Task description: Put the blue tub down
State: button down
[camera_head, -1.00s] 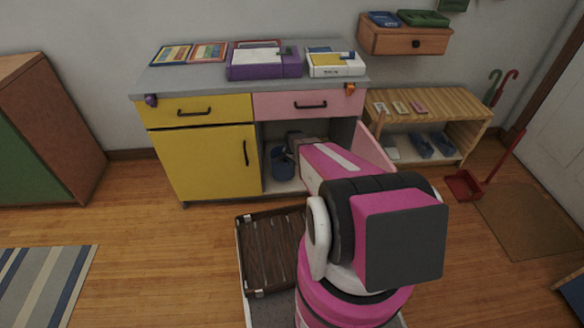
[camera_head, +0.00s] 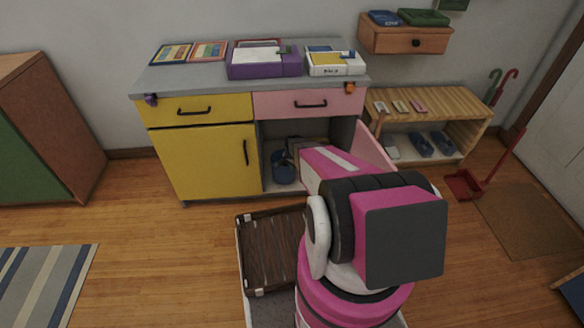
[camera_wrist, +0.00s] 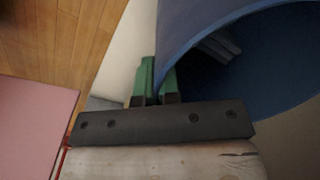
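The blue tub (camera_head: 284,174) is inside the open lower right compartment of the cabinet, low down near the compartment floor. In the wrist view the tub (camera_wrist: 215,30) fills the upper right, its dark inside facing the camera. My gripper (camera_wrist: 156,85) has green fingertips, one on each side of the tub's wall at the rim, with the wall pinched between them. In the head view my gripper (camera_head: 291,147) is partly hidden by my arm. The contact between the tub's base and the floor is not clear.
The pink cabinet door (camera_head: 374,150) stands open to the right of my arm. A yellow door (camera_head: 205,160) is shut on the left. A brown slatted case (camera_head: 270,250) lies in front of the cabinet. The wooden bench (camera_head: 440,105) stands to the right.

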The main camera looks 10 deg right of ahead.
jog(key=c, duration=1.3)
grip_release()
jog(key=shift+c, duration=0.2)
notch_tip(320, 180, up, 9)
jog(key=shift+s+d+f, duration=0.1)
jog(key=shift+f, duration=0.05)
